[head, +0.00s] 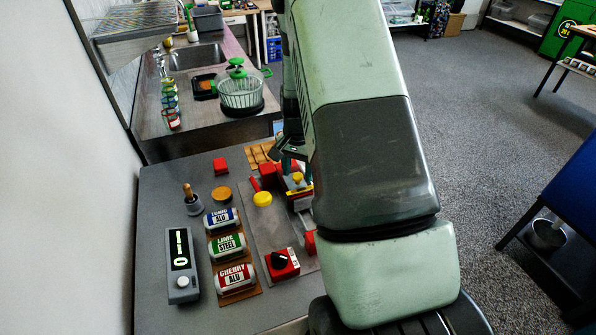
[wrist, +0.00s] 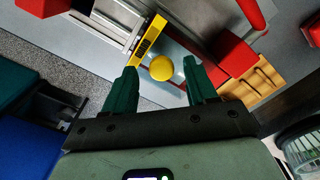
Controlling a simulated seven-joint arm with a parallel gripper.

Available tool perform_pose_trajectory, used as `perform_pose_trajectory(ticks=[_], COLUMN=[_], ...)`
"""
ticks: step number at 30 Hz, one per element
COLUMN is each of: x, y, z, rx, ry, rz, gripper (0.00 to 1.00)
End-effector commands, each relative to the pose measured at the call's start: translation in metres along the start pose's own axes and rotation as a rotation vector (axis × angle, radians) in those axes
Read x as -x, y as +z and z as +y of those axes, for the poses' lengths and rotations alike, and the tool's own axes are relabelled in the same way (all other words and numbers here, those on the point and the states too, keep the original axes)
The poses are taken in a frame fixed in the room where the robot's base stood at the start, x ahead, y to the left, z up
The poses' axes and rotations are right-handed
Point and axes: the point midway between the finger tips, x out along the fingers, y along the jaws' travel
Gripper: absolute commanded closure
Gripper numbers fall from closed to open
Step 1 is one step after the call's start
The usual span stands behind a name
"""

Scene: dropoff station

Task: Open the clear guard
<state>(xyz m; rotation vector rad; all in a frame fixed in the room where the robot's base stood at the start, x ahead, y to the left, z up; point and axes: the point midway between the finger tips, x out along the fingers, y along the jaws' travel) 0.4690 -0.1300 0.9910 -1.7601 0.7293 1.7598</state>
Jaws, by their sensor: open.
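The clear guard (head: 299,193) is a see-through panel with a yellow-and-black striped edge, partly behind my arm in the head view. In the wrist view the striped edge (wrist: 146,40) runs slantwise, and a round yellow knob (wrist: 161,68) sits beside it. The same knob (head: 297,177) shows small in the head view. My gripper (wrist: 160,82) is open, with one dark green finger on either side of the knob in the picture. I see no contact. My gripper (head: 289,149) is mostly hidden by my arm in the head view. The guard's exact angle cannot be told.
Red blocks (wrist: 235,56) and a wooden slotted tray (wrist: 257,82) lie close to the guard. A wire basket (head: 241,92) stands farther back.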

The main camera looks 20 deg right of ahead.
Motion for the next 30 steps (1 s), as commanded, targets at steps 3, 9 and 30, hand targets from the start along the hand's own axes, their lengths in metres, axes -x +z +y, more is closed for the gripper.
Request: perform_pose_trajectory(ticks=[3, 9, 30], x=[0.021, 0.062, 0.101], y=[-0.001, -0.001, 0.000], z=[-0.001, -0.001, 0.000], rx=[0.000, 0.001, 0.000], ry=[-0.002, -0.003, 0.000], rz=[0.004, 0.004, 0.000], gripper=[0.43, 0.43, 0.43])
